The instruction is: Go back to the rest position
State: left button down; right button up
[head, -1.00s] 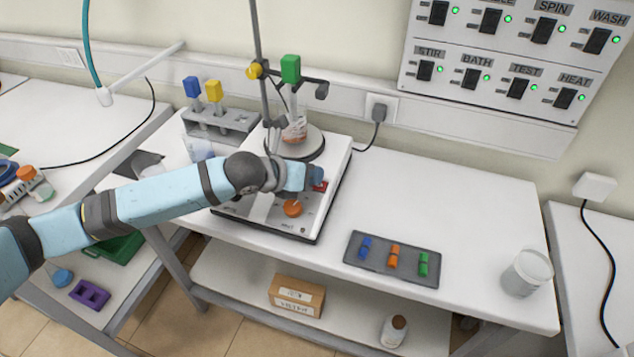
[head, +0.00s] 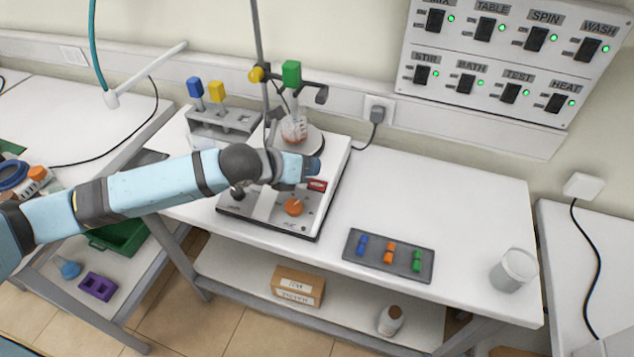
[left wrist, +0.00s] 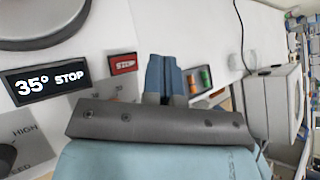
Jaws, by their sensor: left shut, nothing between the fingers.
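My left arm reaches in from the left in the head view. My left gripper (head: 314,170) is over the white hotplate stirrer (head: 330,190), close to its red switch (head: 317,185). In the left wrist view the gripper's blue fingers (left wrist: 164,75) are together with nothing between them. The red switch (left wrist: 124,64) sits just left of them there, apart from them in the picture. The stirrer's display (left wrist: 48,84) reads 35° STOP. My right gripper is not in view.
A grey rack (head: 235,122) holds blue- and yellow-capped tubes behind my arm. A dark tray (head: 350,244) with coloured pieces and a beaker (head: 513,270) are at right. The table's middle right is clear.

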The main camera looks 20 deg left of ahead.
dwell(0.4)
pick_arm(q)
jog(key=s+d+f+n+p, duration=0.1)
jog(key=s+f+n, duration=0.1)
jog(key=n, duration=0.3)
jog(key=s+d+f+n+t, duration=0.1)
jog(key=s+d+f+n, duration=0.1)
jog(key=n, duration=0.4)
jog(key=s+d+f+n+p, duration=0.1)
jog(key=s+d+f+n, duration=0.1)
jog(key=s+f+n, duration=0.1)
jog(key=shift+s+f+n+t+h+p, duration=0.2)
jog(key=shift+s+n+t+h+p, duration=0.15)
jog(key=shift+s+n, duration=0.65)
jog(key=s+a+f+n+y, duration=0.1)
jog(key=s+a+f+n, duration=0.1)
jog(key=s+n, duration=0.3)
jog(key=s+a+f+n+y+p, duration=0.1)
jog(key=s+a+f+n+y, duration=0.1)
jog(key=s+f+n, duration=0.3)
jog(key=s+a+f+n+y+p, duration=0.1)
jog(key=s+a+f+n+y, duration=0.1)
jog(key=n, duration=0.7)
jog(key=s+a+f, duration=0.1)
jog(key=s+f, duration=0.1)
jog(key=s, duration=0.1)
jog(key=shift+s+a+f, duration=0.15)
jog(key=shift+a+f, duration=0.05)
jog(key=shift+a, duration=0.15)
